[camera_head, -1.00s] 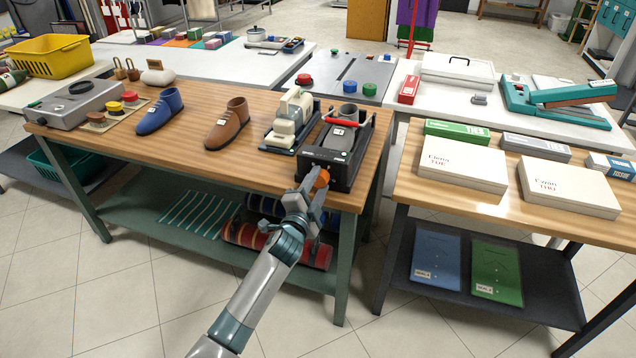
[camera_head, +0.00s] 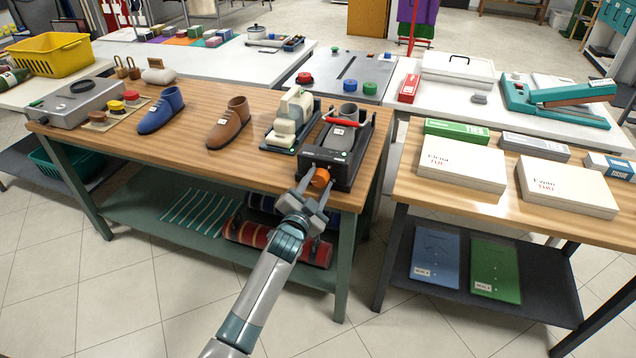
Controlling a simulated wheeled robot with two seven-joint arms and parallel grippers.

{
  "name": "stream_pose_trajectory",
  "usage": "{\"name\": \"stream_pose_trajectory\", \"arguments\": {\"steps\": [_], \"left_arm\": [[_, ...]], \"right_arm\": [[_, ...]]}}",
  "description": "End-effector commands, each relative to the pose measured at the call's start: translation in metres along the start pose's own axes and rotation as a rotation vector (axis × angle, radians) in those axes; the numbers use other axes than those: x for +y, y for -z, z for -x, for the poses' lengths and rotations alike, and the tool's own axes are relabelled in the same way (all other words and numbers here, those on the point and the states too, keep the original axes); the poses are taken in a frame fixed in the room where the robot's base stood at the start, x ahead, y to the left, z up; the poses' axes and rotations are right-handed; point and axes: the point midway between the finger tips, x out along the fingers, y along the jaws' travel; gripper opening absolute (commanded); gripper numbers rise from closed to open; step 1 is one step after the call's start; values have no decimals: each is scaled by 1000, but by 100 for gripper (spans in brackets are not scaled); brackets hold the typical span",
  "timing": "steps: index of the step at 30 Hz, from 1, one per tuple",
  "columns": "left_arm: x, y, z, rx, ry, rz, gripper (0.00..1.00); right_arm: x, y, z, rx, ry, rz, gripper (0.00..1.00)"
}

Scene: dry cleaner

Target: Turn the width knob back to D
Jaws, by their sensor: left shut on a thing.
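The orange width knob (camera_head: 320,177) is on the front of a black machine (camera_head: 336,155) at the front right of the wooden bench. The machine has a red handle and a grey cylinder on top. My left gripper (camera_head: 314,188) reaches up from below and is shut on the knob, one finger on each side of it. The knob's front is partly hidden by the fingers. Its letters and the setting it points to are too small to read. My right gripper is not in view.
A cream and dark machine (camera_head: 288,122) stands just left of the black one. A brown shoe (camera_head: 229,124) and a blue shoe (camera_head: 161,110) stand further left. A second table (camera_head: 456,195) with white boxes is at the right, across a gap.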

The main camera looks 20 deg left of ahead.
Motion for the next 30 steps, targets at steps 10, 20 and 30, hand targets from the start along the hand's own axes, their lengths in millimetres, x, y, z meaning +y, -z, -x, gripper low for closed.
{"name": "stream_pose_trajectory", "arguments": {"steps": [10, 20, 30], "left_arm": [[0, -1, 0, -1, -1, 3, 58], [1, 0, 2, -1, -1, 1, 58], [1, -1, 30, 0, -1, 1, 58]], "right_arm": [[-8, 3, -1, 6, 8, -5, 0], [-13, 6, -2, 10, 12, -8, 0], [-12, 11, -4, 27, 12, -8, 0]]}}
